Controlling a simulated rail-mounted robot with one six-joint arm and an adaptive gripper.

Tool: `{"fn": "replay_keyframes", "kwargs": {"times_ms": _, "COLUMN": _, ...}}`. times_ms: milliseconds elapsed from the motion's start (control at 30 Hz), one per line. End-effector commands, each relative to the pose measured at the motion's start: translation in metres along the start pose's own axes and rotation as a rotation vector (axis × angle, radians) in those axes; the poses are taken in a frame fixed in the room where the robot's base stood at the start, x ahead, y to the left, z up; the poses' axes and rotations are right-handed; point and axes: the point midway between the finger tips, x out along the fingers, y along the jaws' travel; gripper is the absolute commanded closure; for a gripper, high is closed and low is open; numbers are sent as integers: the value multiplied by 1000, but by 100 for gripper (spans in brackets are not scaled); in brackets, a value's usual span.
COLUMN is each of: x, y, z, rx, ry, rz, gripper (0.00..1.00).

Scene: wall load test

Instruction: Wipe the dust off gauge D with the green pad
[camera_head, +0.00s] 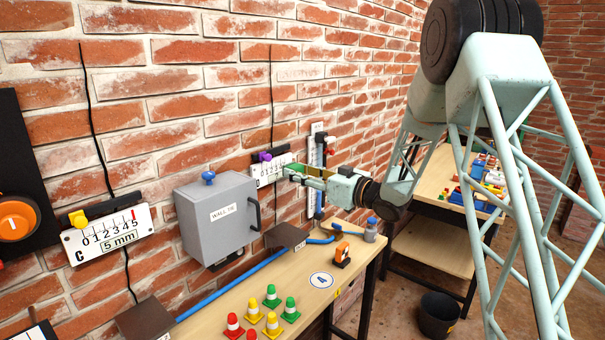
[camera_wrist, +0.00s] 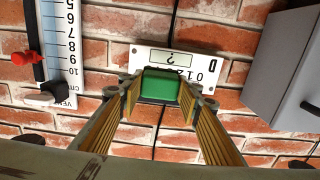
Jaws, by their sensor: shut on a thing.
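Gauge D (camera_head: 266,170) is a white scale plate on the brick wall, with a purple knob (camera_head: 265,156) at its top. In the wrist view the plate (camera_wrist: 211,64) shows the letter D, digits and a box with a question mark. My gripper (camera_head: 292,173) is at the gauge's right end in the head view. It is shut on the green pad (camera_wrist: 160,84), which is between its two fingertips. The pad covers part of the scale in the wrist view. I cannot tell whether it touches the plate. Dust is not clearly visible.
A grey wall box (camera_head: 216,215) hangs left of gauge D. A vertical scale with a red knob (camera_wrist: 25,58) is on its other side. Gauge C (camera_head: 108,234) is farther left.

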Motion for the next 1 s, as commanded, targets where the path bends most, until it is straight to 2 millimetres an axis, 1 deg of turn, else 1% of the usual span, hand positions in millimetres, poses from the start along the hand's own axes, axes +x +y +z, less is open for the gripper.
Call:
{"fn": "replay_keyframes", "kwargs": {"times_ms": 100, "x": 8, "y": -1, "z": 0, "rx": 0, "ry": 0, "rz": -1, "gripper": 77}}
{"fn": "replay_keyframes", "kwargs": {"times_ms": 333, "x": 15, "y": 0, "z": -1, "rx": 0, "ry": 1, "rz": 0, "gripper": 77}}
{"fn": "replay_keyframes", "kwargs": {"times_ms": 1000, "x": 17, "y": 0, "z": 0, "rx": 0, "ry": 1, "rz": 0, "gripper": 77}}
